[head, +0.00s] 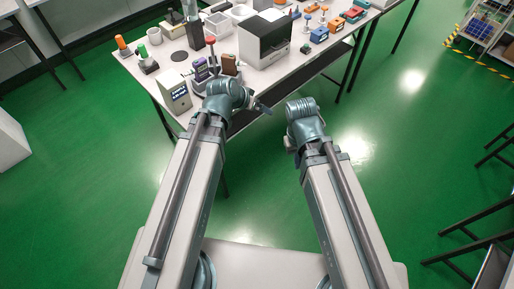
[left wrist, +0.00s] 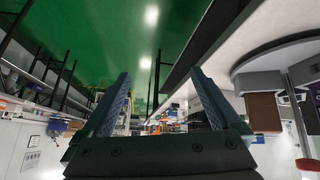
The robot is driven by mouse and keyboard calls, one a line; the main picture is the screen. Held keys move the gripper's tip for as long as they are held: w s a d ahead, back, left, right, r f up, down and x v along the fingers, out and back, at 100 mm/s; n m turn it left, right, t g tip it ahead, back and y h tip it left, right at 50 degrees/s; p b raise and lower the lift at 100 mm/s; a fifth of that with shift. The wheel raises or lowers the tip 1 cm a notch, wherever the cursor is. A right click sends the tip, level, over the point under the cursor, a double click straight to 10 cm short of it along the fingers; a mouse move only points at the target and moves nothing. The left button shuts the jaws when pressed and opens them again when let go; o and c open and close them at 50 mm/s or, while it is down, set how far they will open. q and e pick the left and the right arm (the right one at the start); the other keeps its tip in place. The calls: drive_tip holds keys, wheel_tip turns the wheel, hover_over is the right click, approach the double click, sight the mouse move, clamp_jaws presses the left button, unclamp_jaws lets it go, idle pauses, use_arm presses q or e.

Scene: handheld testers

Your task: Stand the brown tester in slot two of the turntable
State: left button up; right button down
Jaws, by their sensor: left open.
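The brown tester (head: 229,61) stands upright at the right side of the turntable (head: 203,88), just behind my left wrist. My left gripper (left wrist: 160,74) is open and empty, pointing off to one side of the turntable. My right gripper (head: 290,145) is mostly hidden under its wrist, away from the table.
A display box (head: 176,95) stands left of the turntable at the table's front edge. A large white and black machine (head: 266,42) stands to the right. Orange and blue devices (head: 320,34) lie farther right. The green floor in front of the table is clear.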

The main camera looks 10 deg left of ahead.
use_arm(q)
drive_tip(key=s+d+f+g+y, duration=0.1)
drive_tip(key=s+f+g+y, duration=0.1)
drive_tip(key=s, duration=0.6)
drive_tip(key=s+d+f+g+y, duration=0.2)
drive_tip(key=s+g+y, duration=0.1)
drive_tip(key=s, duration=0.5)
drive_tip(key=shift+s+f+g, duration=0.2)
drive_tip(key=shift+s+g, duration=0.05)
drive_tip(key=shift+g, duration=0.65)
drive_tip(key=shift+d, duration=0.1)
wheel_tip(320, 180, up, 7)
drive_tip(key=p, duration=0.7)
drive_tip(key=shift+r, duration=0.2)
